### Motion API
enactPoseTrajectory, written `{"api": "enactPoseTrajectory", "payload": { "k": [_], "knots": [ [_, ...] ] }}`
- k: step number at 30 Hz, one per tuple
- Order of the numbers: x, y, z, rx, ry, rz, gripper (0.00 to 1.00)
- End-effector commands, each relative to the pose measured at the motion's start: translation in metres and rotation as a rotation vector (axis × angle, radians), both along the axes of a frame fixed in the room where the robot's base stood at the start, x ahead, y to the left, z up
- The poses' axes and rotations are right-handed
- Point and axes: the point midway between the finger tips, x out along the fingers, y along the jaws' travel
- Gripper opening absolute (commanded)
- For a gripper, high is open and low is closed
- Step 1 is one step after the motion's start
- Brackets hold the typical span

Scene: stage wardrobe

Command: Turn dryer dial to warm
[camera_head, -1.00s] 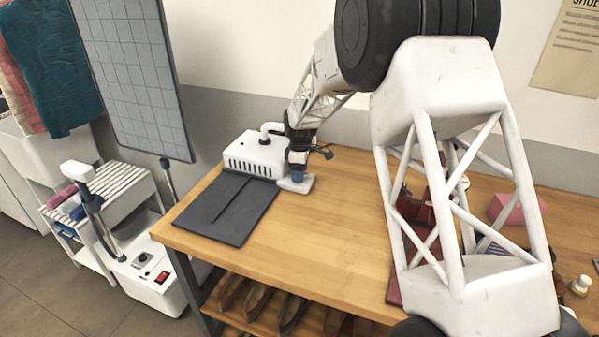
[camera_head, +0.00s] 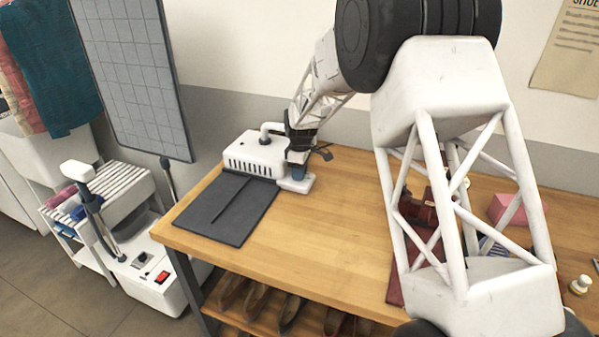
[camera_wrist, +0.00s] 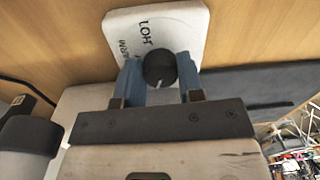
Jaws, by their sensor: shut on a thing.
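The dryer (camera_head: 252,157) is a white box with vents at the back left of the wooden table. Its small pale control plate (camera_head: 296,187) lies at its right front corner. In the wrist view the plate (camera_wrist: 193,26) shows upside-down lettering: "HOT" and a partly hidden word that looks like "WARM". The round black dial (camera_wrist: 160,67) sits between the blue fingers of my gripper (camera_wrist: 160,80), which is shut on it. A pale pointer line on the dial faces the gripper's palm, away from the readable words. In the head view my gripper (camera_head: 298,170) stands over the plate and hides the dial.
A dark flat pad (camera_head: 226,209) lies in front of the dryer. The middle of the table (camera_head: 310,240) is bare. Red and pink items (camera_head: 508,209) lie to the right, partly behind my arm. A white steamer base (camera_head: 150,282) stands on the floor at left.

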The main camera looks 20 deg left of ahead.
Motion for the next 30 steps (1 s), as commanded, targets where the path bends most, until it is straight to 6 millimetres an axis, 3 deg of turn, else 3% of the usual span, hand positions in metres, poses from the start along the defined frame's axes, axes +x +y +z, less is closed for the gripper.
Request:
{"api": "enactPoseTrajectory", "payload": {
  "k": [30],
  "knots": [
    [-0.0021, -0.0002, 0.0005, 0.0, 0.0, -0.898, 0.11]
  ]
}}
